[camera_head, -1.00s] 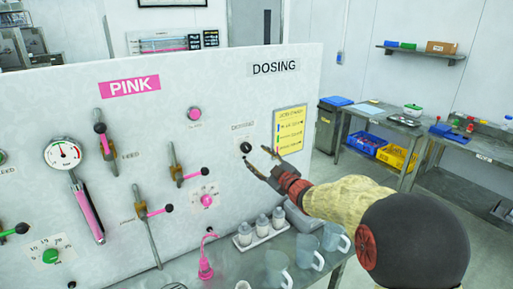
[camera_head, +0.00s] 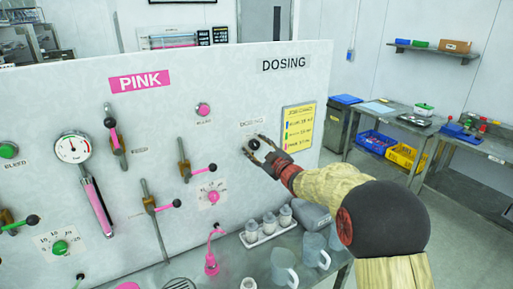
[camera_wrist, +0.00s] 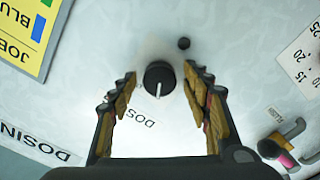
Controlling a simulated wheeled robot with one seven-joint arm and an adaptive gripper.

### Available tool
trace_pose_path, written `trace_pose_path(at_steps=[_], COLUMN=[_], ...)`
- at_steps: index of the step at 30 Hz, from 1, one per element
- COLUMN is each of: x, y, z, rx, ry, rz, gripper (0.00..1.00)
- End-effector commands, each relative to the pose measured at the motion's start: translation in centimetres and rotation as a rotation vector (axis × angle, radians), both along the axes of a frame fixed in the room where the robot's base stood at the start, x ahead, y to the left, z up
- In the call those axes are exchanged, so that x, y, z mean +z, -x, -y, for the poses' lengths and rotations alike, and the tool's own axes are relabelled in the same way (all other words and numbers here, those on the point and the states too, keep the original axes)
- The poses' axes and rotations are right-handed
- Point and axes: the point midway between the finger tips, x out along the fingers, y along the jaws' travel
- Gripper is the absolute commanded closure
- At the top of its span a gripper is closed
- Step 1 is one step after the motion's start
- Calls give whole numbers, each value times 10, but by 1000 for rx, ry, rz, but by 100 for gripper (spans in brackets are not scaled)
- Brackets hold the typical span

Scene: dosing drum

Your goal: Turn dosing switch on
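The dosing switch (camera_head: 252,145) is a small black round knob on the white panel, below the small DOSING label. In the wrist view the knob (camera_wrist: 159,79) has a white pointer line and lies between the two fingertips. My gripper (camera_head: 264,149) is open at the panel, with its fingers on either side of the knob. In the wrist view my gripper (camera_wrist: 160,82) shows a clear gap between each finger and the knob. Whether the fingertips touch the panel, I cannot tell.
A yellow job card (camera_head: 299,126) is on the panel right of the knob. White bottles (camera_head: 269,222) and jugs (camera_head: 284,268) stand on the bench below. A small black dot (camera_wrist: 184,43) is near the knob.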

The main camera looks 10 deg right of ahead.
Motion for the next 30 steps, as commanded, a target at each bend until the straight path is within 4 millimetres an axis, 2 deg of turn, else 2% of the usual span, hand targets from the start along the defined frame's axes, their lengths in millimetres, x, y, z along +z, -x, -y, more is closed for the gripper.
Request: trace_pose_path(at_steps=[21,30], x=[0,0], y=[0,0], z=[0,0], rx=[0,0], ry=[0,-34], rz=[0,-12], gripper=[94,94])
